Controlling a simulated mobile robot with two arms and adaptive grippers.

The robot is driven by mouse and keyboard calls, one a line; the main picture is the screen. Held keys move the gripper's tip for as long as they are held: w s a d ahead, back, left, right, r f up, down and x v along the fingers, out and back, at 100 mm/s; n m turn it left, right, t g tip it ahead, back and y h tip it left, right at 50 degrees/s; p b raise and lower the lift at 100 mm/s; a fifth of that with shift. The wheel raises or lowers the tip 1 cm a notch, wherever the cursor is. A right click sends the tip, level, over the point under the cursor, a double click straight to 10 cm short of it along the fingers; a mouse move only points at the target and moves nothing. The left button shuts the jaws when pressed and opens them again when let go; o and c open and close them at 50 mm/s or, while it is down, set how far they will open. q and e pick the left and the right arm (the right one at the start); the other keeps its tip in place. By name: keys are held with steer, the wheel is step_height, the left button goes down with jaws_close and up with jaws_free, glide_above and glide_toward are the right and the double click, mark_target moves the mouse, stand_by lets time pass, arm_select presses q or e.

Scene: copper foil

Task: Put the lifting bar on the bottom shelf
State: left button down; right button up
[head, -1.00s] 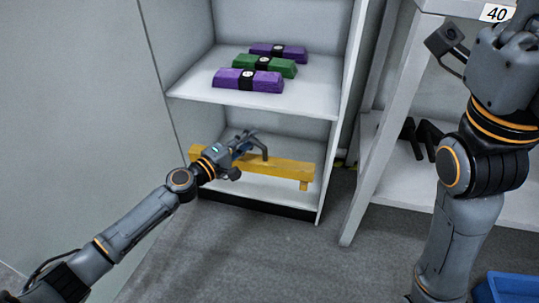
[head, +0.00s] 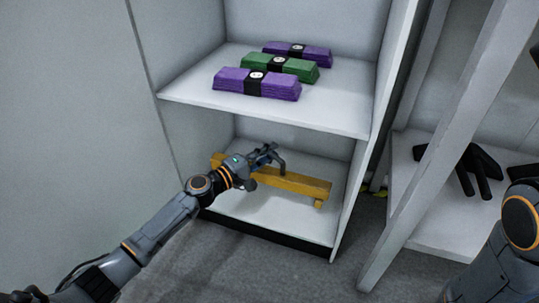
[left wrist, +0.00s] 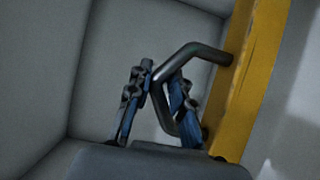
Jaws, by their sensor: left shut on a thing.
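The lifting bar (head: 297,183) is a yellow beam with a dark bent handle. It is inside the bottom compartment of the white shelf unit, at or just above the bottom shelf (head: 270,213); I cannot tell if it touches. My left gripper (head: 268,158) reaches in from the left and is shut on the bar's dark handle. The left wrist view shows the handle (left wrist: 195,50) between the blue-padded fingers (left wrist: 160,100), with the yellow beam (left wrist: 252,75) to the right. The gripper hides part of the beam. My right arm shows at the right edge, but its gripper is out of view.
The upper shelf (head: 180,88) holds two purple bundles (head: 240,84) (head: 310,54) and a green bundle (head: 290,70) with black bands. A white rack (head: 415,140) with dark objects (head: 467,170) stands at the right. Grey floor lies in front.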

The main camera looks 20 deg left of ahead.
mark_target(268, 170)
arm_select(q)
steer(key=shift+w+f+b, duration=0.1)
steer(key=shift+f+b, duration=1.75)
steer(key=shift+f, duration=0.4)
steer(key=shift+r, duration=0.1)
steer(key=c, duration=1.2)
jaws_free()
steer(key=shift+f, duration=0.3)
